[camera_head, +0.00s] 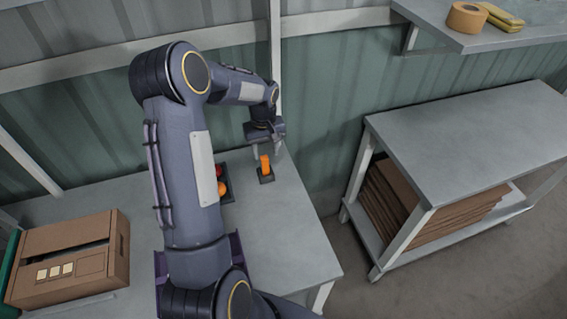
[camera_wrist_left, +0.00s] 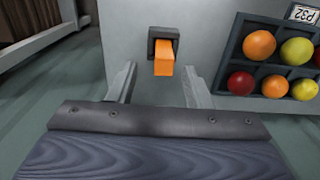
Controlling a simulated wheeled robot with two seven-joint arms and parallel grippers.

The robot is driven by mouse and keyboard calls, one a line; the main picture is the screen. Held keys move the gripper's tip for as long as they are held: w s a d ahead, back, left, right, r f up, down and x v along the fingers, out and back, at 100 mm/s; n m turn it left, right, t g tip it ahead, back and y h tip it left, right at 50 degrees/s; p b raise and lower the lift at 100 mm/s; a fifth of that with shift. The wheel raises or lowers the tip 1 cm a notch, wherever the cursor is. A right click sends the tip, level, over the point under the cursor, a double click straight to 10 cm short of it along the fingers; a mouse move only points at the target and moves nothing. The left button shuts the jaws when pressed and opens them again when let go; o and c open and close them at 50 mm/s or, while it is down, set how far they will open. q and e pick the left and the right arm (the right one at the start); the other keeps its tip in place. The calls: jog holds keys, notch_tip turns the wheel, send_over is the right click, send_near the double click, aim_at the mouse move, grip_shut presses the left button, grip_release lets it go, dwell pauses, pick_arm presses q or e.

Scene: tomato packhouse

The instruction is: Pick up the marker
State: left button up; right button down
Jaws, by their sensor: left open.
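The orange marker (camera_head: 265,162) stands upright in a small dark holder (camera_head: 266,178) on the grey table. In the left wrist view the marker (camera_wrist_left: 164,62) shows as an orange block rising from its square holder (camera_wrist_left: 157,33). My left gripper (camera_head: 267,152) is above and close to the marker. In the left wrist view its two fingers (camera_wrist_left: 158,84) are apart, with the marker lying between and just beyond their tips. Nothing is held. My right gripper is not in view.
A dark tray (camera_wrist_left: 236,82) of red, orange and yellow tomatoes lies beside the holder, partly behind my arm in the head view. A cardboard box (camera_head: 118,262) stands at the left. A second table (camera_head: 470,135) with flat cardboard below stands right, across a floor gap.

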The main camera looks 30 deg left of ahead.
aim_at(265, 164)
pick_arm(q)
jog(key=f, duration=0.2)
jog(key=f+p, duration=0.1)
jog(key=f, duration=0.1)
jog(key=f+p, duration=0.1)
jog(key=f, duration=0.1)
jog(key=shift+a+f, duration=0.2)
jog(key=shift+a, duration=0.1)
jog(key=shift+f, duration=0.35)
jog(key=shift+c, duration=0.3)
grip_shut()
